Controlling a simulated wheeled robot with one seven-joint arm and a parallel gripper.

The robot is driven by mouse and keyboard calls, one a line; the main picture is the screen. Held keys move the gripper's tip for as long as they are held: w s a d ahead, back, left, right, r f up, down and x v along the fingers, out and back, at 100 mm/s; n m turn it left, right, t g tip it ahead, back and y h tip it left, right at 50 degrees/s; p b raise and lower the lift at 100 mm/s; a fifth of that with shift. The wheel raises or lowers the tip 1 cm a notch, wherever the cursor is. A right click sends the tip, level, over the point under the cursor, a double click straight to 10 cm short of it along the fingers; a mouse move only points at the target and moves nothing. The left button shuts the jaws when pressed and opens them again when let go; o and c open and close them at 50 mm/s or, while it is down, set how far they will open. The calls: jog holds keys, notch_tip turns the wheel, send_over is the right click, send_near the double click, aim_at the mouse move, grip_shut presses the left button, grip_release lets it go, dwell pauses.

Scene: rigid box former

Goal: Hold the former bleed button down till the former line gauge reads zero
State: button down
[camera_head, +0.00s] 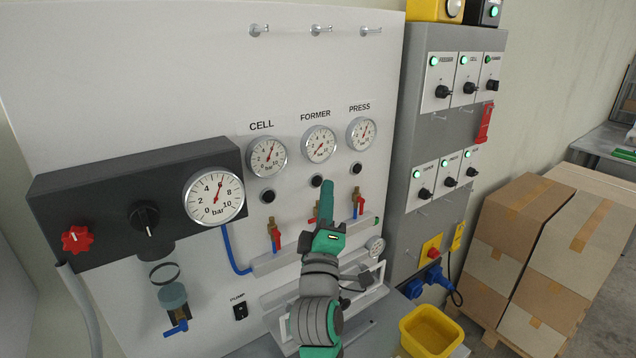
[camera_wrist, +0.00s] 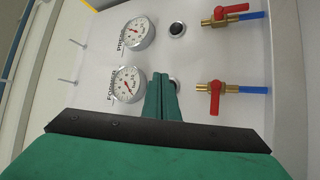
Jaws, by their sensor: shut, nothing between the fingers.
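The FORMER gauge (camera_head: 319,144) is a round white dial on the panel; it also shows in the wrist view (camera_wrist: 128,84). The FORMER bleed button (camera_head: 317,181) is a small dark round button just below the gauge. In the wrist view my fingers partly hide this button (camera_wrist: 175,82). My gripper (camera_head: 326,186) is shut and empty, its green fingertips at the button. I cannot tell whether they touch or press it.
The CELL gauge (camera_head: 267,157) and PRESS gauge (camera_head: 361,133) flank it, each with its own button below. Red-handled valves (camera_head: 276,238) sit under them. A black regulator block (camera_head: 120,205) is at left, a grey switch cabinet (camera_head: 440,150) at right.

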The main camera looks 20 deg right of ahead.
jog(key=s, duration=0.1)
jog(key=s+d, duration=0.1)
jog(key=s, duration=0.2)
jog(key=shift+s+d, duration=0.35)
dwell(0.6)
